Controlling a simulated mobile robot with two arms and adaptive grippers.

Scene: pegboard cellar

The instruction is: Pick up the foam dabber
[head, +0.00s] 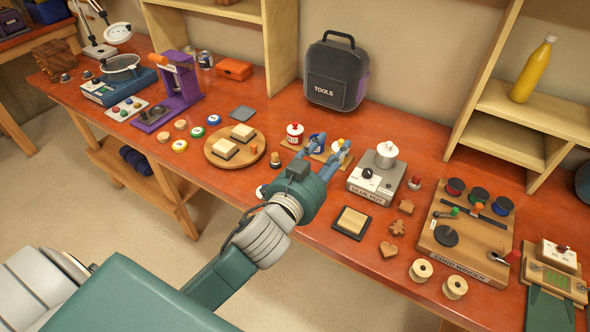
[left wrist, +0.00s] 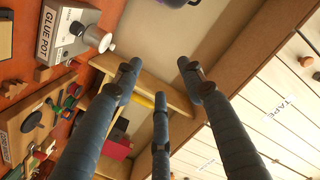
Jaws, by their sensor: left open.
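My right gripper is not in view.
The round board (head: 214,158) holds two tan-topped blocks. The glue pot (head: 375,180) and a dark pad (head: 351,222) stand right of my gripper. A cord winder board (head: 465,235) is farther right. A tools case (head: 337,75) stands behind.

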